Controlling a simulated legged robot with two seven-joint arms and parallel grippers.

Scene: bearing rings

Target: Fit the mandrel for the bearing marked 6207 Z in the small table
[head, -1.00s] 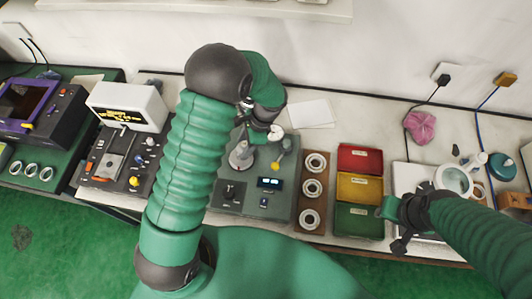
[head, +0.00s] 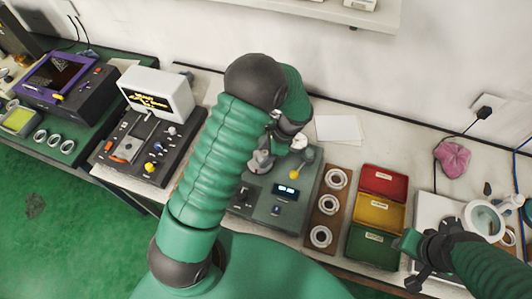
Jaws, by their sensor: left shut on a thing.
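My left gripper (head: 284,133) is over the back part of a grey-green bench device (head: 268,210). It is shut on a small pale piece (head: 299,142), mostly hidden by the hand; I cannot tell if this is the mandrel. A grey round pedestal (head: 262,160) stands on the device just below and left of the gripper; it may be the small table. Bearing rings (head: 335,179) lie in a column on a brown board (head: 328,222) right of the device; their markings are too small to read. My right gripper (head: 413,262) is at the lower right, its jaw state unclear.
Red (head: 384,181), yellow (head: 380,213) and green (head: 370,246) bins stand right of the board. A white paper (head: 338,129) lies behind the device. A pink cloth (head: 453,160) and a ring magnifier (head: 485,222) are at the right. A white-screened instrument (head: 157,93) stands left.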

